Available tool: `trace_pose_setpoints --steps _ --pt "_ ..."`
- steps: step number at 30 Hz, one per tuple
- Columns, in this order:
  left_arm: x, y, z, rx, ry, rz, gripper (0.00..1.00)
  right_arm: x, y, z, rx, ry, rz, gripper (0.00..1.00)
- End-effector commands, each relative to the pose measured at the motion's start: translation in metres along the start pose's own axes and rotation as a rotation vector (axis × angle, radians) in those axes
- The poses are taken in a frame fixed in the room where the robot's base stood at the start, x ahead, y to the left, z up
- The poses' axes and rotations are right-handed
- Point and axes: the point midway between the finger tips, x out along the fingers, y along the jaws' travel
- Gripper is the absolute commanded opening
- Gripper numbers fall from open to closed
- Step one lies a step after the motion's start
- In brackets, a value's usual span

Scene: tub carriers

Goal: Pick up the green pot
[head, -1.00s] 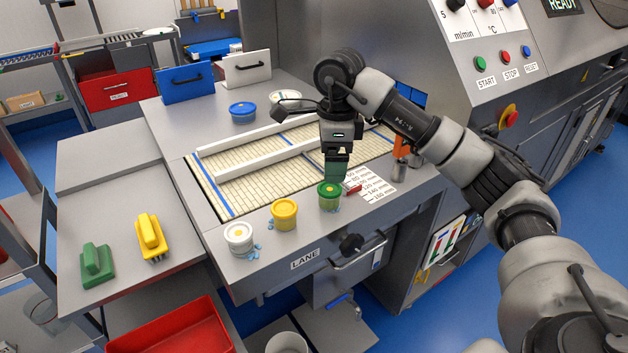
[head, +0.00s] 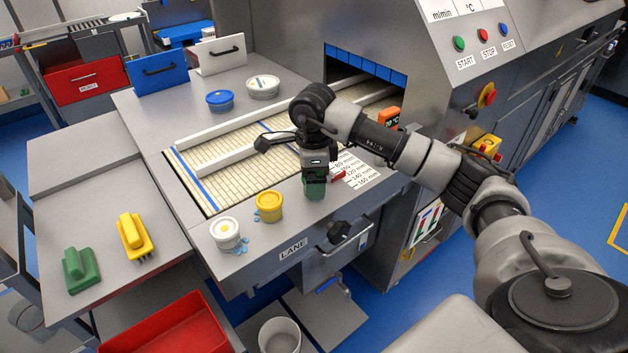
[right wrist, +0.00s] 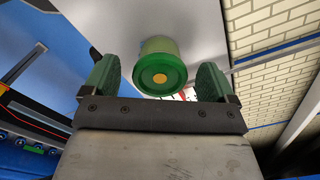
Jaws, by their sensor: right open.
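The green pot (right wrist: 160,65) shows in the right wrist view with its round green lid, which has a yellow-orange centre. It lies between the two green fingers of my right gripper (right wrist: 159,82), with a gap on either side. The right gripper is open. In the head view the right gripper (head: 314,190) points down at the front edge of the lane table and hides the pot nearly or wholly; green finger and green pot cannot be told apart there. My left gripper is not in view.
A yellow pot (head: 268,206) and a white pot (head: 226,233) stand to the left on the lane table's front edge. A tiled belt (head: 215,170) with white rails lies behind.

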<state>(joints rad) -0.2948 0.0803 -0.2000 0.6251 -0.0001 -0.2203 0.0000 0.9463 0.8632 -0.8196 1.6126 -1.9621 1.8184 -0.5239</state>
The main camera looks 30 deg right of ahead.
Motion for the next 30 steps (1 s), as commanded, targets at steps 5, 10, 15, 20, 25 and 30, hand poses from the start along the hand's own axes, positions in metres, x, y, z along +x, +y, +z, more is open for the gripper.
trace_pose_setpoints --steps 5,10,15,20,25,30 --pt "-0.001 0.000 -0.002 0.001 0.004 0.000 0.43 0.007 0.000 0.000 0.000 0.001 -0.001 0.87" --pt "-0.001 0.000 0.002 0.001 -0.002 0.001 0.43 0.007 0.000 0.000 0.000 0.000 -0.001 0.81" --pt "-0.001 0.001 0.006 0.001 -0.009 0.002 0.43 0.007 0.000 0.000 0.000 0.000 -0.001 0.55" --pt "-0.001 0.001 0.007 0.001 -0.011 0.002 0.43 0.006 0.000 0.000 0.000 0.000 -0.001 0.33" --pt "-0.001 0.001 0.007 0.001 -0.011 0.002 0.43 0.006 0.000 0.000 0.000 0.000 -0.001 0.32" --pt "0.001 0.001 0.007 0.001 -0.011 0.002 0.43 0.001 -0.001 0.000 0.000 -0.002 -0.003 0.32"
